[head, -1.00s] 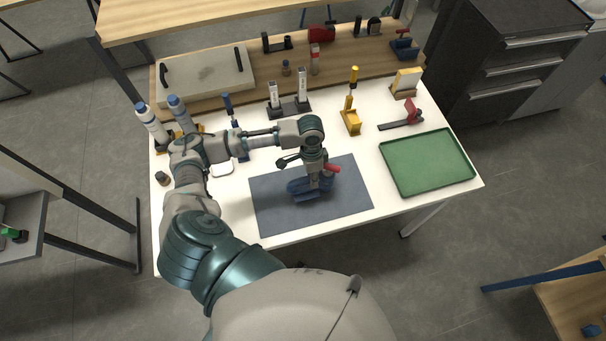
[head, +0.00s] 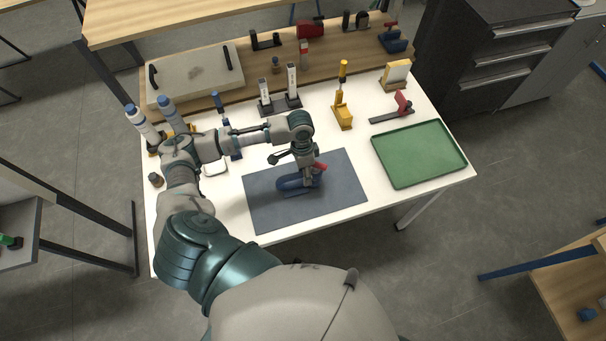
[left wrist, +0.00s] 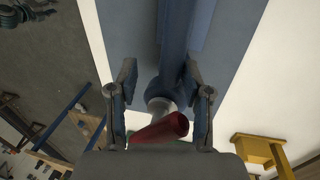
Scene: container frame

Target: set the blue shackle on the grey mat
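The blue shackle (head: 291,183) with its red pin head (head: 321,167) is over the middle of the grey mat (head: 340,196) in the head view. In the left wrist view the blue bar (left wrist: 174,45) runs up from between the two fingers (left wrist: 160,78), with the red pin head (left wrist: 160,130) towards the camera. A dark patch shows on the mat below the shackle. I cannot tell whether the shackle touches the mat. My right gripper is not in view.
A green tray (head: 379,168) lies right of the mat. A yellow-based tool (head: 342,115), a red-jawed piece (head: 403,104) and a twin white-post stand (head: 279,100) stand behind it. White table shows around the mat.

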